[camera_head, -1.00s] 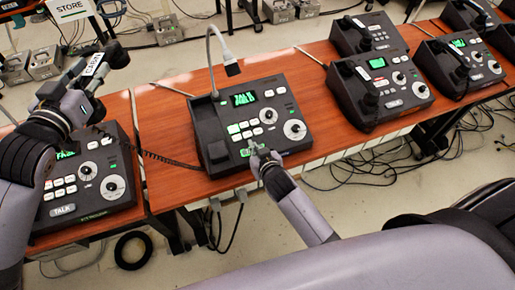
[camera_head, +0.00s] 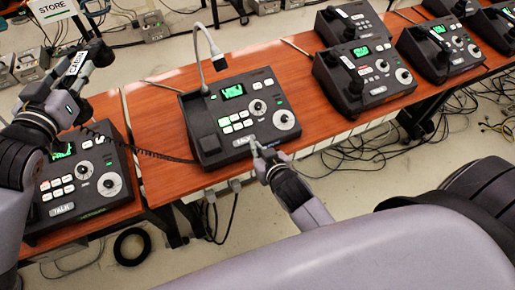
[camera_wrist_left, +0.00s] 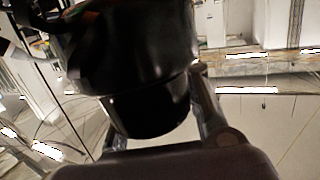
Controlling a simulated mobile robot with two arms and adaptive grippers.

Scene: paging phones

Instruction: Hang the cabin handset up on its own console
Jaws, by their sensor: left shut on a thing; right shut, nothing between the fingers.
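My left gripper (camera_head: 66,92) is shut on the dark cabin handset (camera_head: 98,52), which bears a white label reading CABIN. It holds the handset raised above the left console (camera_head: 105,208). In the left wrist view the black handset (camera_wrist_left: 145,108) sits between the fingers. A coiled cord (camera_head: 150,155) runs from the handset's side toward the middle console (camera_head: 203,130), whose long cradle on the left looks empty. My right gripper (camera_head: 259,149) is shut and empty at the middle console's front edge, beside its TALK plate. My left arm hides part of the left console.
A gooseneck microphone (camera_head: 213,48) rises from the middle console's back. More consoles with handsets stand to the right, one (camera_head: 362,78) nearest. Bare wooden table (camera_head: 160,120) lies left of the middle console.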

